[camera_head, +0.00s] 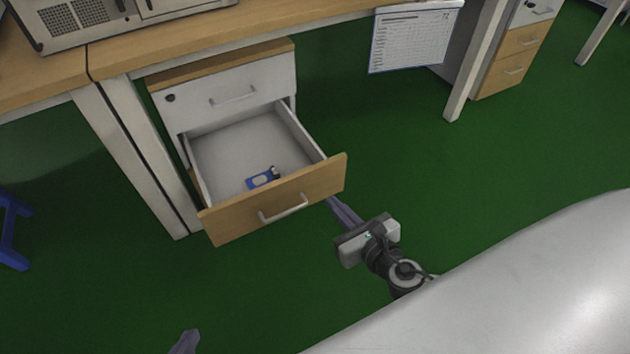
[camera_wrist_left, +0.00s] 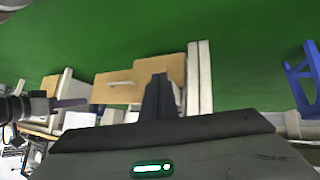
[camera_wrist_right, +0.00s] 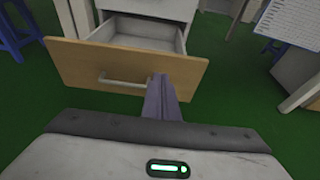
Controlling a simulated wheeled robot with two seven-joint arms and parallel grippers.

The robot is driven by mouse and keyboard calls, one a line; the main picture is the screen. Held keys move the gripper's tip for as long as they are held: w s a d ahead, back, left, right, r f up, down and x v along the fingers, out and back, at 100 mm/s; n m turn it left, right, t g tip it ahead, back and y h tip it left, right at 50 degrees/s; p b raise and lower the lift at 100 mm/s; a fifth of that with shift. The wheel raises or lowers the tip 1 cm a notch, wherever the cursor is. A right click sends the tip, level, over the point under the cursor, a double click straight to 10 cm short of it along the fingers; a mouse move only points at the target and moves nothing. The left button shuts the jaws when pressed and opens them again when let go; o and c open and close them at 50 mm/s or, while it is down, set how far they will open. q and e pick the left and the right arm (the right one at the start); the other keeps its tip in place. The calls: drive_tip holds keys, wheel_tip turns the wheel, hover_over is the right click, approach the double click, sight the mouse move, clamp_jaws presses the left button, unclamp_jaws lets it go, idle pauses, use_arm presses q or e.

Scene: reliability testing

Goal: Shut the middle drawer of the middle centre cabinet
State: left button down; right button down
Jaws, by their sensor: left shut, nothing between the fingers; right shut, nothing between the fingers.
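The cabinet (camera_head: 232,90) under the desk has a white top drawer that is shut. Its middle drawer (camera_head: 240,216), with a wooden front and a pale bar handle (camera_head: 284,208), stands pulled far out. A blue item (camera_head: 262,179) lies inside it. My right gripper (camera_head: 333,203) is shut and empty, its tips close to the right end of the drawer front; I cannot tell if they touch. In the right wrist view its fingers (camera_wrist_right: 161,92) overlap the front (camera_wrist_right: 190,72), right of the handle. My left gripper (camera_head: 187,340) is shut and empty, low and apart from the drawer.
A desk leg (camera_head: 118,140) stands just left of the cabinet. A paper chart (camera_head: 415,38) hangs from the desk edge at right. Another cabinet (camera_head: 512,55) stands further right. A blue stool (camera_head: 14,232) is at far left. Green floor is clear in front of the drawer.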

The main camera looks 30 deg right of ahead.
drive_tip(key=b, duration=0.2)
approach(308, 174)
drive_tip(key=x, duration=0.5)
drive_tip(key=shift+w+f, duration=0.15)
drive_tip(key=shift+f, duration=0.05)
drive_tip(key=shift+w+a, duration=0.1)
drive_tip(key=shift+w, duration=0.3)
